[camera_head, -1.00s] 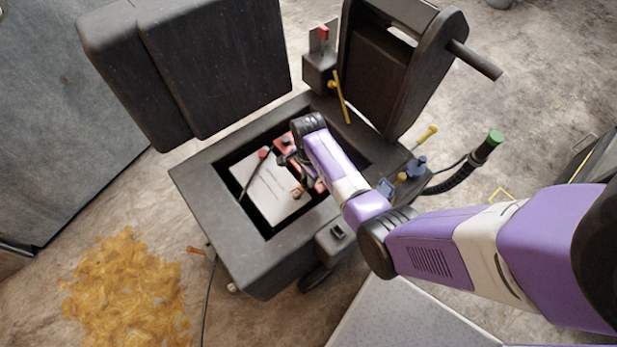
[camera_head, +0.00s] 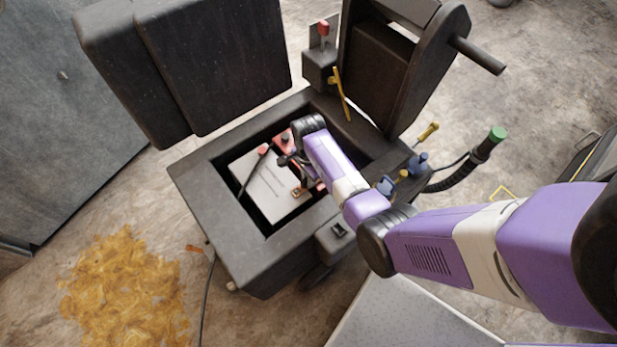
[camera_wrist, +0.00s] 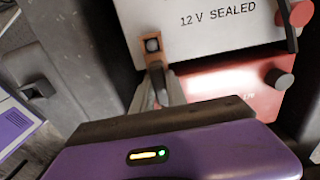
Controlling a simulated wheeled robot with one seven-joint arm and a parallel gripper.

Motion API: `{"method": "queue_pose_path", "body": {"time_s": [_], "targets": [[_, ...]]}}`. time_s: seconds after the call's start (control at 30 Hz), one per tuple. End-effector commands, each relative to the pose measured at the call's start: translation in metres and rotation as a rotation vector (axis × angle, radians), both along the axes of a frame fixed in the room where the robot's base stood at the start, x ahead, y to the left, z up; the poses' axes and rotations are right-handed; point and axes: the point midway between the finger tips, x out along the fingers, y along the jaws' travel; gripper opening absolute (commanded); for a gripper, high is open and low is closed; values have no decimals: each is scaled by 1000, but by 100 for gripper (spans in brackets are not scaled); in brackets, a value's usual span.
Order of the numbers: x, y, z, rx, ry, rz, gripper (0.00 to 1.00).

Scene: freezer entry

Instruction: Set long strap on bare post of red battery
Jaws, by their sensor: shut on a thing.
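The white battery (camera_head: 265,188) lies in the dark open box; the wrist view shows its "12 V SEALED" face (camera_wrist: 215,30). The red battery (camera_wrist: 215,88) lies beside it, partly hidden by my gripper and arm. A grey post (camera_wrist: 280,78) stands bare on the red battery. My gripper (camera_wrist: 160,92) is shut on a copper-coloured strap (camera_wrist: 149,62). The strap's far end surrounds a dark square post (camera_wrist: 152,45) at the white battery's edge; I cannot tell if it is seated. The strap's near end is hidden by my gripper.
A black cable with a red end (camera_head: 262,150) lies on the white battery. A raised dark cover (camera_head: 215,60) stands behind. A yellow lever (camera_head: 342,95) and a small red-topped unit (camera_head: 322,60) stand at the back rim.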

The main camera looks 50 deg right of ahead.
Motion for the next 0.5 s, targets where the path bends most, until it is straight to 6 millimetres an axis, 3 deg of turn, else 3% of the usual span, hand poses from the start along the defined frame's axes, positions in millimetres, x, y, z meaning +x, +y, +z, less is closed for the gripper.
{"method": "queue_pose_path", "body": {"time_s": [0.3, 0.33, 0.43, 0.5], "targets": [[0, 0, -7, 0, 0, 0, 0], [0, 0, -6, 0, -1, 0, 24], [0, 0, -6, 0, 0, 0, 43], [0, 0, -6, 0, 0, 0, 43]]}}
